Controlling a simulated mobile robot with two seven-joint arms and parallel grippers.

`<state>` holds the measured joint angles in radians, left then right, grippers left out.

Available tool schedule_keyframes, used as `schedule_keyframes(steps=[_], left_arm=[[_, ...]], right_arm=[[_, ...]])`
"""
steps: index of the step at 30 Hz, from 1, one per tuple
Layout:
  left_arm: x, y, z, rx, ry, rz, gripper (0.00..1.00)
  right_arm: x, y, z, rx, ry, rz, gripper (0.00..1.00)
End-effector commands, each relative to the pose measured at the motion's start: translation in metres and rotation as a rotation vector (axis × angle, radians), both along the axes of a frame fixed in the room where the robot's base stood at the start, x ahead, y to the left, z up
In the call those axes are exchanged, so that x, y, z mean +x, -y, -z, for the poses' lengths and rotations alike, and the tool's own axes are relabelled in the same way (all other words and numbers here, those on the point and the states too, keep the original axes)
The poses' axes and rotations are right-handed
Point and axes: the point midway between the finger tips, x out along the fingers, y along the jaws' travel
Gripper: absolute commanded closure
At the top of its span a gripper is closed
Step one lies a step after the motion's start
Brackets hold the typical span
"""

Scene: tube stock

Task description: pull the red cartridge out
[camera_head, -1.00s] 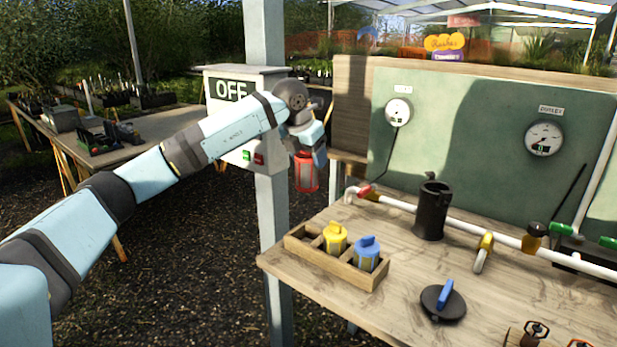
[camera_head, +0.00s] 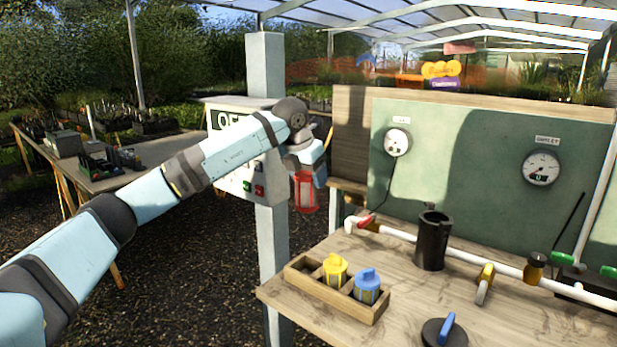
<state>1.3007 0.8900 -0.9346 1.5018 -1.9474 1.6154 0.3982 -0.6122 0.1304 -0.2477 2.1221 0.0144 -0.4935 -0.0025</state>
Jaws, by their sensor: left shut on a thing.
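My left gripper (camera_head: 307,174) is shut on the red cartridge (camera_head: 306,194), which hangs below it in the air, upright, beside the light-coloured post and left of the table. The black open-topped housing (camera_head: 432,240) stands upright on the table, well to the right of the cartridge and apart from it. Its inside is hidden. A round black lid with a blue handle (camera_head: 444,331) lies on the table at the front. My right gripper is not in view.
A wooden tray (camera_head: 349,311) holds a yellow cartridge (camera_head: 334,268) and a blue cartridge (camera_head: 367,285). A white pipe (camera_head: 506,268) with valves runs along the back of the table (camera_head: 400,295). The OFF box (camera_head: 233,158) is behind my left arm.

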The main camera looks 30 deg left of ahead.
Motion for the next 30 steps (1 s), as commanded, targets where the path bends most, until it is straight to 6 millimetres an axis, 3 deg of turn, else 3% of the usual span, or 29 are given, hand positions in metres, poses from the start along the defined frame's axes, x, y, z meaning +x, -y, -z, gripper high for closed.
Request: schedule_keyframes(steps=[18, 30], left_arm=[[0.000, 0.000, -0.033, -0.001, 0.001, 0.000, 0.61], [0.000, 0.000, -0.034, 0.000, 0.001, 0.000, 0.61]], right_arm=[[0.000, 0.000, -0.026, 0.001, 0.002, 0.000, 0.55], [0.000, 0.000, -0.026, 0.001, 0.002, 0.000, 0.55]])
